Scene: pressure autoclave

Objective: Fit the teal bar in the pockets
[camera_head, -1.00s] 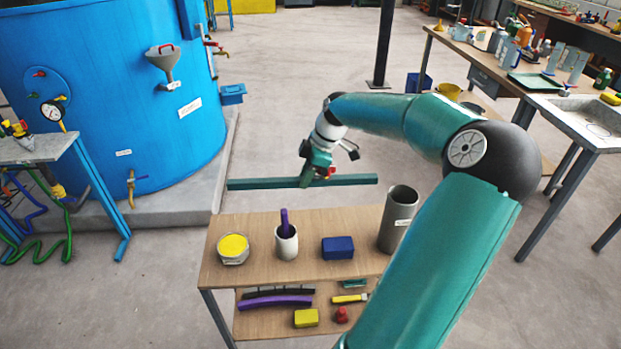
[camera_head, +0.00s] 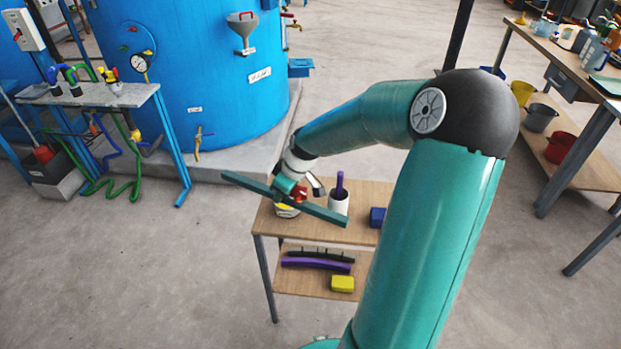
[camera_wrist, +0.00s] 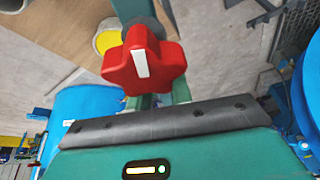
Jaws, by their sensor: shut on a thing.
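The long teal bar (camera_head: 325,213) is in my gripper (camera_head: 286,190), held near its middle. I cannot pick out the pockets in either view. A large blue vessel (camera_head: 228,110) stands behind and to the left of my gripper.
The wooden table (camera_head: 362,200) holds a white cup (camera_head: 338,203) with a purple item and a dark blue block (camera_head: 377,217). Its lower shelf has a purple strip (camera_head: 318,265) and a yellow block (camera_head: 342,284). A grey-topped stand (camera_head: 105,95) is at left. Floor at lower left is clear.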

